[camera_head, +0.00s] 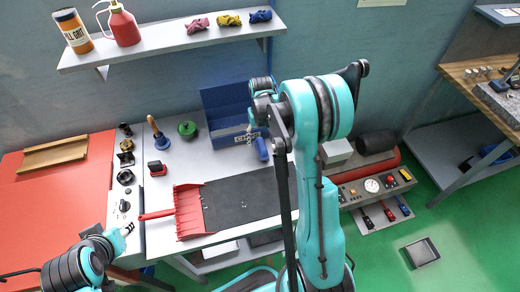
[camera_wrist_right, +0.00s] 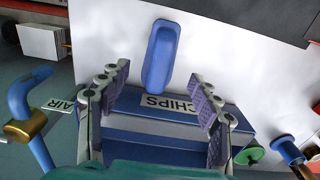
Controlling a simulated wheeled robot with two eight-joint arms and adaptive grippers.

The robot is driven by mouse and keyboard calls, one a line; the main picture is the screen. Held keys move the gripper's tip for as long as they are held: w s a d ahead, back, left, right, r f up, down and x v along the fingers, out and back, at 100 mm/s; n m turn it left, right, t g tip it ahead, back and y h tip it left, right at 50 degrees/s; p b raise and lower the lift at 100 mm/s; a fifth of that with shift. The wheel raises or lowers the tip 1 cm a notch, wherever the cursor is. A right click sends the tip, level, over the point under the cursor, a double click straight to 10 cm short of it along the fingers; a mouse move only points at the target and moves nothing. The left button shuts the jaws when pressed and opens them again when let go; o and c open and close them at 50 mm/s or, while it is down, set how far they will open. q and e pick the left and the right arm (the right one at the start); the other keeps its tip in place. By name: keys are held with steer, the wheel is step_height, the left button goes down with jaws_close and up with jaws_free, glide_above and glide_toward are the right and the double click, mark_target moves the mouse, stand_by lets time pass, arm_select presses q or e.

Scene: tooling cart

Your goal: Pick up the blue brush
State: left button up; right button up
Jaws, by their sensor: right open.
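The blue brush (camera_head: 262,149) lies on the light worktop, just in front of the right end of the blue CHIPS bin (camera_head: 222,104). In the right wrist view the brush (camera_wrist_right: 160,55) is a long blue block beyond and between the fingertips. My right gripper (camera_wrist_right: 160,76) is open and empty, with the bin (camera_wrist_right: 150,128) below its fingers. In the head view my right gripper (camera_head: 264,105) is above the bin and partly hidden by my arm. My left gripper (camera_head: 128,228) is at the lower left, by the worktop's left part, away from the brush; its jaw state is unclear.
A red dustpan (camera_head: 189,211) and a dark mat (camera_head: 240,202) lie in front of the brush. A red-handled tool (camera_head: 157,169), a wooden-handled tool (camera_head: 157,132) and a green spool (camera_head: 187,129) stand left of the bin. A shelf (camera_head: 165,38) hangs above.

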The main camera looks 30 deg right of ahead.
mark_target(261, 143)
step_height(261, 143, down, 4)
steer(key=shift+f+b, duration=0.1)
steer(key=shift+b, duration=0.35)
steer(key=shift+c, duration=0.6)
steer(key=c, duration=1.3)
steer(key=shift+r, duration=0.6)
steer(key=r, duration=0.1)
steer(key=r+p, duration=0.1)
steer(key=s+r, duration=0.1)
steer(key=r, duration=0.1)
steer(key=shift+d, duration=0.4)
steer(key=s+d+r, duration=0.2)
steer(key=s, duration=0.1)
steer(key=s+d+r+p, duration=0.1)
steer(key=s+d+r, duration=0.1)
steer(key=s, duration=0.1)
steer(key=s+d+r+p, duration=0.1)
steer(key=s+r, duration=0.1)
steer(key=shift+s+d, duration=0.4)
